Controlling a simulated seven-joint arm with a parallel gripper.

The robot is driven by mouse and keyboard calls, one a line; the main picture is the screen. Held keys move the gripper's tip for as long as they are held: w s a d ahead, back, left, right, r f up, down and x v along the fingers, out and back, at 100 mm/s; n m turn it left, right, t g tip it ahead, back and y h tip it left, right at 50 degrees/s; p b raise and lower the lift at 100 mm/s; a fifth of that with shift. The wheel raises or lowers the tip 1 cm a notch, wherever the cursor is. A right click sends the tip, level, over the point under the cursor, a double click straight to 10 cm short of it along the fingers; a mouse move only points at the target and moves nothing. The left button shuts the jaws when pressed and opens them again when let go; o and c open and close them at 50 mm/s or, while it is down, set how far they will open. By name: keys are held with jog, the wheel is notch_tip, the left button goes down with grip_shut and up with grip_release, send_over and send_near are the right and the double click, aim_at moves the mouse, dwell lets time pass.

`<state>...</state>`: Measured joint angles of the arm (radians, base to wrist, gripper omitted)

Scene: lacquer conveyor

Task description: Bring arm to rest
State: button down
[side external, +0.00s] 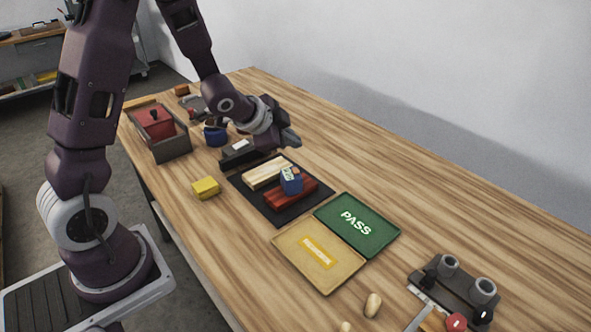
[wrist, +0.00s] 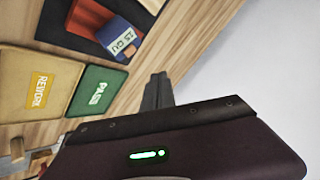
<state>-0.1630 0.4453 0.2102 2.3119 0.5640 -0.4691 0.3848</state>
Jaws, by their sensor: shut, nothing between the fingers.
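My gripper (side external: 294,139) hangs above the table, behind the black mat (side external: 243,184), with its fingers pointing right and touching nothing. In the wrist view its grey fingers (wrist: 157,90) are shut together and empty. On the mat lie a cream ribbed block (side external: 262,174) and a red ribbed block (side external: 285,198). My forearm and hand hide part of the table behind the mat.
A green PASS tray (side external: 370,240) and tan REWORK tray (side external: 300,272) lie in front of the mat. Around them are a yellow block (side external: 205,188), red-lidded box (side external: 176,148), blue container (side external: 215,138), beige pieces (side external: 372,304) and dark fixture (side external: 462,296).

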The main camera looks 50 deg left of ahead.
jog(key=s+d+r+n+g, duration=0.2)
jog(key=s+d+r+n, duration=0.25)
jog(key=s+r, duration=0.75)
jog(key=s+d+n, duration=0.1)
jog(key=s+d, duration=0.1)
jog(key=s, duration=0.3)
jog(key=s+d+r+n+g, duration=0.1)
jog(key=s+d, duration=0.1)
jog(key=s, duration=0.4)
jog(key=s+d+n+h, duration=0.1)
jog(key=s+d, duration=0.1)
jog(key=s, duration=0.3)
jog(key=shift+s+d+r+g, duration=0.25)
jog(key=shift+d+r+g, duration=0.05)
jog(key=shift+d+r, duration=0.1)
